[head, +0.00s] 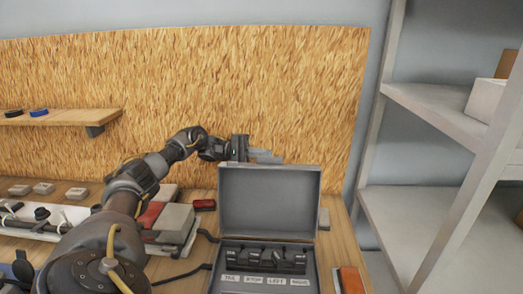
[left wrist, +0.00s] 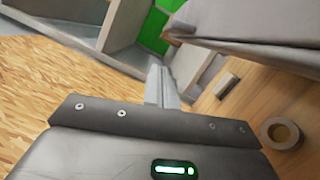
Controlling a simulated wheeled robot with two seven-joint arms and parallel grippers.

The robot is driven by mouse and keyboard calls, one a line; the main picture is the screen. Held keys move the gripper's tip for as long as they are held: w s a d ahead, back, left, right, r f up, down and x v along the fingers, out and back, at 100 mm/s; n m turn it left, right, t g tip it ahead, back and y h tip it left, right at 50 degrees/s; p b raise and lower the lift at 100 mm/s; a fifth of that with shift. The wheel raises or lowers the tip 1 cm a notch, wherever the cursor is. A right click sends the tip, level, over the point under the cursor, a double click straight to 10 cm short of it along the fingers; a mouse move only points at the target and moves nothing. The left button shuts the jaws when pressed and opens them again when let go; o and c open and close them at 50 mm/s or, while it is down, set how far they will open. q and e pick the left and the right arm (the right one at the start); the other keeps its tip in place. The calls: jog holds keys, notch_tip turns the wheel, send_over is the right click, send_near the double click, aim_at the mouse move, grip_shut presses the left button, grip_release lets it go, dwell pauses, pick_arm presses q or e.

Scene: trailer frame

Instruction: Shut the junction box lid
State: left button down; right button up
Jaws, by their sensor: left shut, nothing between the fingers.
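The grey junction box (head: 312,270) stands on the wooden bench in the head view. Its lid (head: 269,203) is open and stands about upright at the back of the box. Inside the box is a row of black terminals above white labels. My left gripper (head: 266,156) is shut and empty, just above and behind the lid's top edge, with its fingers pointing right. In the left wrist view the shut fingers (left wrist: 162,85) show beyond the gripper body. A large grey panel, apparently the lid (left wrist: 255,32), fills the upper right there. My right gripper is not in view.
Grey and red blocks (head: 176,222) lie left of the box, with black cables running to it. An orange-red block (head: 351,279) is at its right. A metal shelf (head: 440,110) stands further right. A ring (left wrist: 281,133) lies on the bench.

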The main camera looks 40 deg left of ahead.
pick_arm(q)
jog(key=s+d+p, duration=0.1)
jog(key=s+r+p, duration=0.1)
jog(key=shift+s+d, duration=0.35)
jog(key=shift+s, duration=0.05)
jog(key=shift+a, duration=0.1)
